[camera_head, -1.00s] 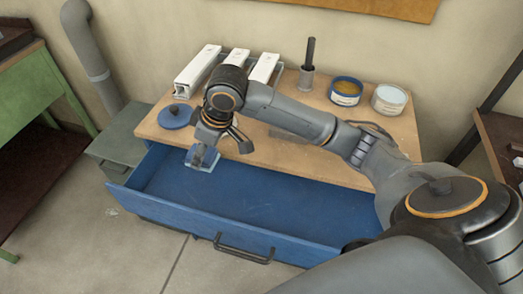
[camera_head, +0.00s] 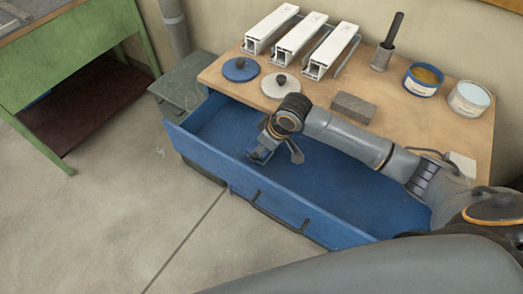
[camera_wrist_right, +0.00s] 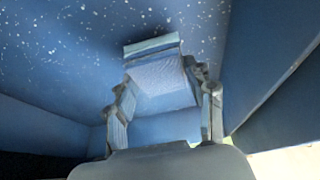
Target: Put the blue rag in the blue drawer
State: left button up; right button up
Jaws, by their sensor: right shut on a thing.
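The blue drawer (camera_head: 345,185) stands pulled out from under the bench top. My right gripper (camera_head: 264,154) is down in the left part of the open drawer. In the right wrist view, its two fingers (camera_wrist_right: 165,112) are shut on the blue rag (camera_wrist_right: 160,75), a pale blue folded cloth that sticks out beyond the fingertips toward the speckled blue drawer floor (camera_wrist_right: 75,60). I cannot tell whether the rag touches the floor. In the head view, the rag is mostly hidden by the gripper. My left gripper is not in view.
The wooden bench top (camera_head: 310,93) holds white profiles (camera_head: 300,35), a blue lid (camera_head: 240,69), a light lid (camera_head: 281,85), a grey block (camera_head: 353,107) and two tins (camera_head: 424,80). A green bench (camera_head: 75,60) stands at the left. The rest of the drawer looks empty.

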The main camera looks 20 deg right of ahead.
notch_tip(320, 180, down, 2)
jog(key=shift+f, duration=0.1)
jog(key=o, duration=1)
jog(key=v, duration=0.4)
jog(key=shift+r, duration=0.35)
jog(key=s+d, duration=0.2)
jog(key=s, duration=0.1)
jog(key=s+d, duration=0.5)
jog(key=s, duration=0.1)
jog(key=shift+s+d+r, duration=0.25)
jog(key=shift+s, duration=0.15)
